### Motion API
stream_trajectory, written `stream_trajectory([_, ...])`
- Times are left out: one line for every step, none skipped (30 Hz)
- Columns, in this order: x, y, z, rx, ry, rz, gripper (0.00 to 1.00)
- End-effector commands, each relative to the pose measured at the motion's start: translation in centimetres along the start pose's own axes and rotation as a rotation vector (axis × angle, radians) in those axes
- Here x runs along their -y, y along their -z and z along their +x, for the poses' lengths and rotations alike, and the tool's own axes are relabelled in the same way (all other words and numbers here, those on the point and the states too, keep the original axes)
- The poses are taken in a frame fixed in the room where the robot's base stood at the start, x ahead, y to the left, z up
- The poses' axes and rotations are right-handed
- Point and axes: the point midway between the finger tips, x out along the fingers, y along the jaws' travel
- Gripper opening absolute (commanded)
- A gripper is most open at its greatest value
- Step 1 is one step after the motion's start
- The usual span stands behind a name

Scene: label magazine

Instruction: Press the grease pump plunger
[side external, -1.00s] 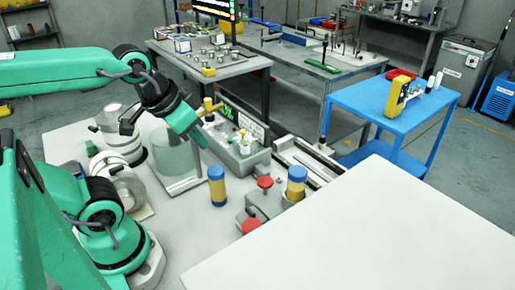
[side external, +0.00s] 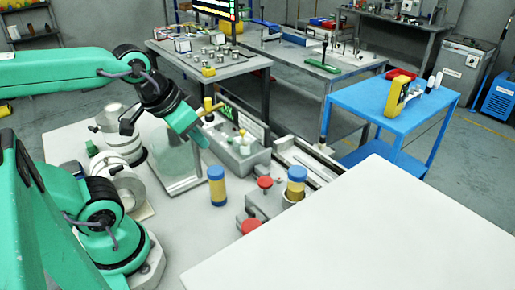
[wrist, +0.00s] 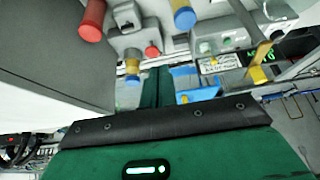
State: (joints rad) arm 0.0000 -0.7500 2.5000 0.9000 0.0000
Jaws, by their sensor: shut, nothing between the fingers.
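My gripper (side external: 203,143) hangs shut and empty above the bench, beside the grey box and behind the upright blue-and-yellow cylinder (side external: 217,186). In the wrist view its green fingers (wrist: 155,84) are together, with nothing between them. A red round knob (side external: 265,182) stands on a grey fixture to the right, and another red knob (side external: 251,226) is nearer the front. In the wrist view a red knob (wrist: 152,50) and a larger red cylinder (wrist: 92,22) show beyond the fingers. I cannot tell for certain which part is the grease pump plunger. My gripper appears apart from both red knobs.
A second blue-and-yellow cylinder (side external: 296,182) stands in a holder at the right. The grey box (side external: 243,158) has fittings on top. A clear cylinder (side external: 178,160) stands close behind my gripper. A large pale panel (side external: 370,230) fills the front right.

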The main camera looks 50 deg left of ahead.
Motion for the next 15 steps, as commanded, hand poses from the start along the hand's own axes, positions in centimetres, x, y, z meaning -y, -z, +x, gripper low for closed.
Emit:
stream_trajectory([0.0, 0.0, 0.0, 0.000, 0.000, 0.000, 0.00])
stream_trajectory([0.0, 0.0, 0.0, 0.000, 0.000, 0.000, 0.00])
stream_trajectory([0.0, 0.0, 0.0, 0.001, 0.000, -0.002, 0.00])
stream_trajectory([0.0, 0.1, 0.0, 0.001, 0.000, -0.004, 0.00])
stream_trajectory([0.0, 0.1, 0.0, 0.002, 0.000, -0.008, 0.00])
stream_trajectory([0.0, 0.1, 0.0, 0.004, 0.000, -0.014, 0.00])
stream_trajectory([0.0, 0.2, 0.0, 0.006, -0.001, -0.020, 0.00])
stream_trajectory([0.0, 0.3, 0.0, 0.008, -0.001, -0.028, 0.00])
stream_trajectory([-0.1, 0.4, 0.0, 0.013, -0.001, -0.042, 0.00])
stream_trajectory([-0.1, 0.6, 0.0, 0.018, -0.001, -0.054, 0.00])
stream_trajectory([-0.1, 0.7, 0.0, 0.024, -0.001, -0.068, 0.00])
stream_trajectory([-0.1, 0.9, 0.0, 0.031, -0.001, -0.091, 0.00])
stream_trajectory([-0.2, 1.1, 0.0, 0.037, -0.001, -0.111, 0.00])
stream_trajectory([-0.2, 1.3, 0.0, 0.044, -0.001, -0.131, 0.00])
stream_trajectory([-0.2, 1.6, 0.1, 0.053, 0.000, -0.163, 0.00])
